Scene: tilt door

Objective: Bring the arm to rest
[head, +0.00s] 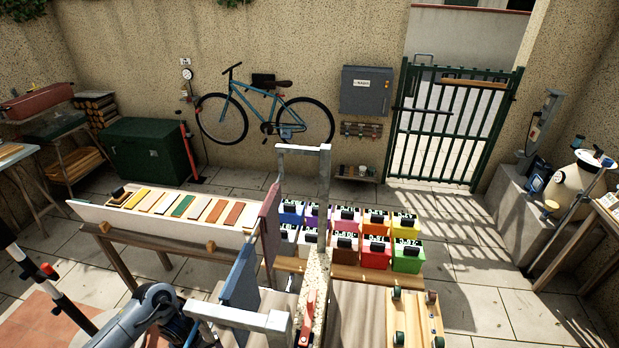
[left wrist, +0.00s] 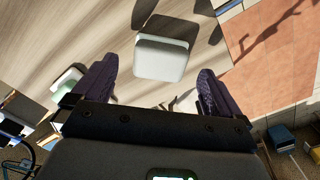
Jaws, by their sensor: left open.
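My left arm (head: 150,315) comes in at the bottom left of the head view. Its gripper cannot be made out there. In the left wrist view my left gripper (left wrist: 155,70) has its two dark purple fingers spread wide apart. Nothing is clasped between them. A pale block with a greenish edge (left wrist: 162,58) shows beyond the fingers, over a wood-grain surface (left wrist: 90,25). I cannot tell how far it is from the fingertips. My right gripper is in neither view.
A pale upright frame (head: 324,180), a blue panel (head: 240,280) and a brownish panel (head: 270,225) stand at the middle front. A long board with colour samples (head: 85,212) lies left of them, coloured bins (head: 376,255) right. Paved floor (head: 490,300) is clear at right.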

